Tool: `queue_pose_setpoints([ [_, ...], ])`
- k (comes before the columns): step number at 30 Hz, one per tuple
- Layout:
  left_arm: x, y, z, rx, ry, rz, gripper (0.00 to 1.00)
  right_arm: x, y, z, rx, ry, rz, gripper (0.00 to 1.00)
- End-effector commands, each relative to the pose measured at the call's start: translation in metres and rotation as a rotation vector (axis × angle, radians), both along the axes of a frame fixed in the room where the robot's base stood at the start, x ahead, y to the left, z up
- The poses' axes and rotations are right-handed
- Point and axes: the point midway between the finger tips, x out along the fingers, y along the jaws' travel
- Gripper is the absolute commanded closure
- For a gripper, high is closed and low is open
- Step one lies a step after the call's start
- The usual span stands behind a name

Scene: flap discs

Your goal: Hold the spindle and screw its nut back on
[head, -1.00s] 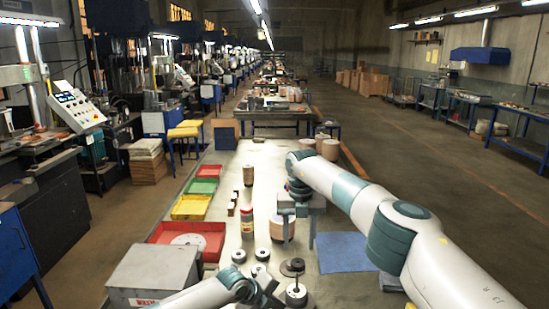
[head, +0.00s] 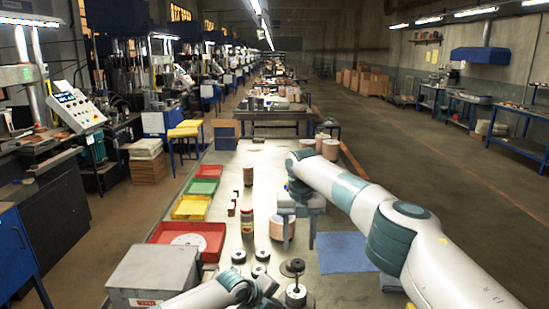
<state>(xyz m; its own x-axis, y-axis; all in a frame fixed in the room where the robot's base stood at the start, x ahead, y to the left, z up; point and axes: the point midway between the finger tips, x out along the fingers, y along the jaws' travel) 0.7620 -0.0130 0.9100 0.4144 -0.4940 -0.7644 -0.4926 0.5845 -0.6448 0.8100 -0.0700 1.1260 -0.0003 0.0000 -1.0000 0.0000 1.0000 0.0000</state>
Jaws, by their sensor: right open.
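The spindle (head: 296,290) stands upright near the bottom edge of the head view, with a dark disc around its base. My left gripper (head: 272,296) is low beside it on its left, partly cut off by the picture's edge. Whether its fingers touch the spindle or are closed cannot be made out. My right gripper (head: 298,240) is open, pointing down over the bench, farther away than the spindle. A tan cylinder (head: 278,231) shows beside its left finger, apparently not gripped. I cannot pick out the nut with certainty among the small dark parts.
Several dark discs (head: 238,256) lie left of the spindle. A red tray (head: 212,233), yellow tray (head: 190,208) and green tray (head: 203,187) line the left edge. A grey box (head: 150,268) is front left. A blue mat (head: 343,253) lies right.

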Motion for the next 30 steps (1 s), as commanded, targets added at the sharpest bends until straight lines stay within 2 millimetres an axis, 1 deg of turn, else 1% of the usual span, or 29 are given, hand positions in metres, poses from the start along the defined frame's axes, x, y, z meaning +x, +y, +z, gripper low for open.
queue_pose_setpoints([
  [1,0.0,0.0,0.005,0.0,-0.001,0.001,1.0,0.0,0.0,0.003,0.0,0.0,0.0,0.53],
  [21,0.0,0.0,0.049,0.0,0.0,0.0,1.0,0.0,0.0,0.028,0.0,0.0,0.0,0.53],
  [25,0.0,0.0,0.055,0.0,0.0,0.0,1.0,0.0,0.0,0.032,0.0,0.0,0.0,0.53],
  [30,0.0,0.0,0.058,0.0,0.0,0.0,1.0,0.0,0.0,0.033,0.0,0.0,0.0,0.53],
])
